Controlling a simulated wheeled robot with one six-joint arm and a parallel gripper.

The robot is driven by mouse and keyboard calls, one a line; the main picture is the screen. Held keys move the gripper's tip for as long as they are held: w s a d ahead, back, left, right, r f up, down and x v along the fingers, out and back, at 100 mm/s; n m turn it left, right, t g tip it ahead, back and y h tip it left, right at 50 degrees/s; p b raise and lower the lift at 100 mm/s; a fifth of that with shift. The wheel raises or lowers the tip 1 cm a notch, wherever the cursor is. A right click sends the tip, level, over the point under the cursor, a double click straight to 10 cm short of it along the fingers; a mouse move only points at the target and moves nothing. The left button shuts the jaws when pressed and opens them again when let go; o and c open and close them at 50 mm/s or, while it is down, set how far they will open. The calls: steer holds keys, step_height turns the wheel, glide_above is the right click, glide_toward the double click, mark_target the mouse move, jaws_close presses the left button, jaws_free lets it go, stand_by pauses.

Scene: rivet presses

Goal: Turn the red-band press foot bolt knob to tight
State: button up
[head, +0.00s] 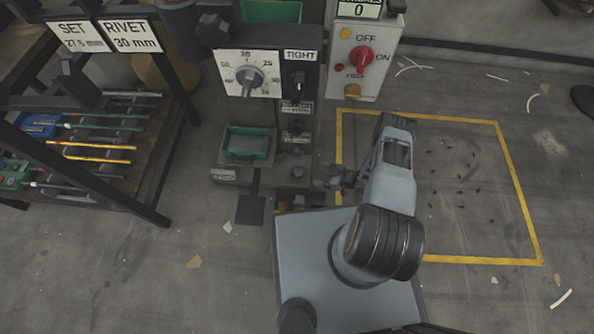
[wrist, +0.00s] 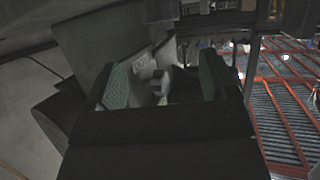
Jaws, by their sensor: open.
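The press (head: 225,120) stands in front of me; I see no red band on its visible part. A dark knob-like part (head: 297,172) sits low at its foot; I cannot tell surely that it is the foot bolt knob or how it is turned. My gripper (head: 328,176) is low, just right of that part, with a gap between them. In the wrist view my gripper (wrist: 163,82) has its green-padded fingers apart. A pale grey shape with a white label (wrist: 140,62) shows between them, dim and hard to name. I cannot see any contact.
A black switch (head: 299,82) sits under a TIGHT label beside a dial (head: 249,76). A green bin (head: 247,143) and a foot pedal (head: 250,207) are left of my gripper. A rack of rods (head: 95,150) stands far left. The yellow-framed floor (head: 470,200) right is mostly free.

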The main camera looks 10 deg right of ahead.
mark_target(299, 171)
steer(key=b+x, duration=0.3)
steer(key=x, duration=0.7)
steer(key=shift+a+f, duration=0.1)
steer(key=shift+f, duration=0.05)
steer(key=shift+b+x, duration=0.3)
steer(key=shift+x, duration=0.5)
steer(key=c, duration=0.9)
